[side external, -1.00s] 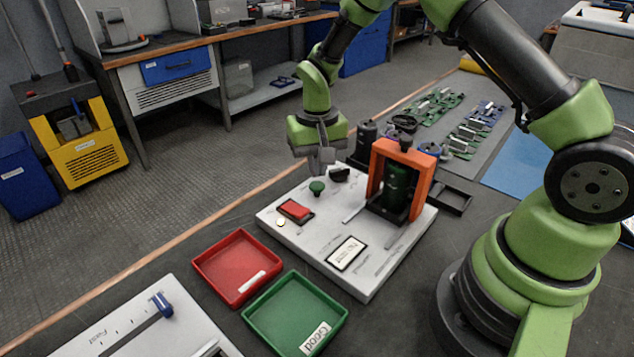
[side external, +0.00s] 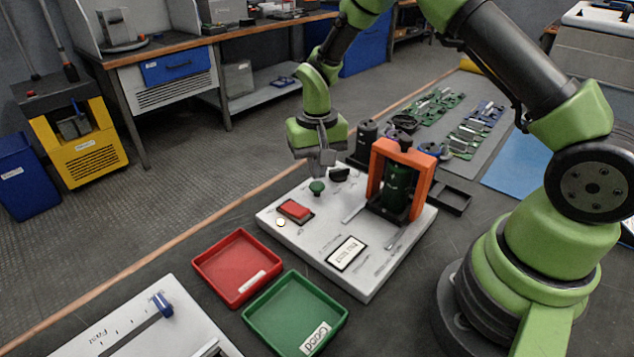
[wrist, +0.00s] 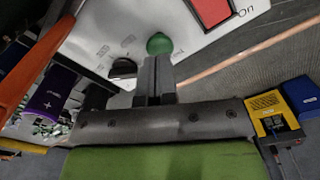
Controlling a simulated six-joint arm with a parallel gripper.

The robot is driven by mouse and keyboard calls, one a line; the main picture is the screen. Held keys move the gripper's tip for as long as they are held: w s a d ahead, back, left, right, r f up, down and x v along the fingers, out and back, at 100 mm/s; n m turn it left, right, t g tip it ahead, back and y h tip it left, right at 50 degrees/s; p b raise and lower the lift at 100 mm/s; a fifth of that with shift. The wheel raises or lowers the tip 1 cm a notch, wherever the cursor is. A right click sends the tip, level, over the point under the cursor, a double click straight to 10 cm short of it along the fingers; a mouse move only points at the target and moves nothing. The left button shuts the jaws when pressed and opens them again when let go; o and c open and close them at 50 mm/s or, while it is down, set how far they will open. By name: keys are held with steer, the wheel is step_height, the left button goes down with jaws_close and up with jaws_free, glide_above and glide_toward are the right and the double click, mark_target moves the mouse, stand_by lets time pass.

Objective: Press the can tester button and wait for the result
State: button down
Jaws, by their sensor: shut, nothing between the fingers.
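The tester is a white panel (side external: 300,240) on the dark bench. Its green button (side external: 317,187) stands near the back left edge; it also shows in the wrist view (wrist: 159,44). My gripper (side external: 321,172) is shut and empty, its fingertips just above and behind the green button. I cannot tell whether they touch it. A dark green can (side external: 397,182) stands upright inside the orange frame (side external: 428,165) on the panel. A red rocker switch (side external: 295,209), marked "On" in the wrist view, and a small display with dark text (side external: 347,253) are on the panel.
A red tray (side external: 235,265) and a green tray (side external: 290,310) labelled Good lie in front of the panel. A white board with a blue slider (side external: 162,304) is at the lower left. Circuit boards (side external: 465,125) lie behind. A black knob (side external: 340,174) is close to the button.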

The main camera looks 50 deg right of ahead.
mark_target(317, 184)
steer(key=shift+f, duration=1.65)
steer(key=shift+r, duration=3.6)
steer(key=shift+r, duration=0.35)
step_height(317, 184, up, 8)
steer(key=s+a+t, duration=0.1)
steer(key=s+t, duration=0.1)
steer(key=s, duration=0.1)
steer(key=s+a+r+n+t+y, duration=0.1)
steer(key=s+a+r+t, duration=0.1)
steer(key=s+r, duration=0.3)
steer(key=s+a+r+n+t+y, duration=0.1)
steer(key=s+r, duration=0.5)
steer(key=s, duration=0.7)
steer(key=shift+a+t, duration=0.45)
steer(key=shift+t, duration=0.65)
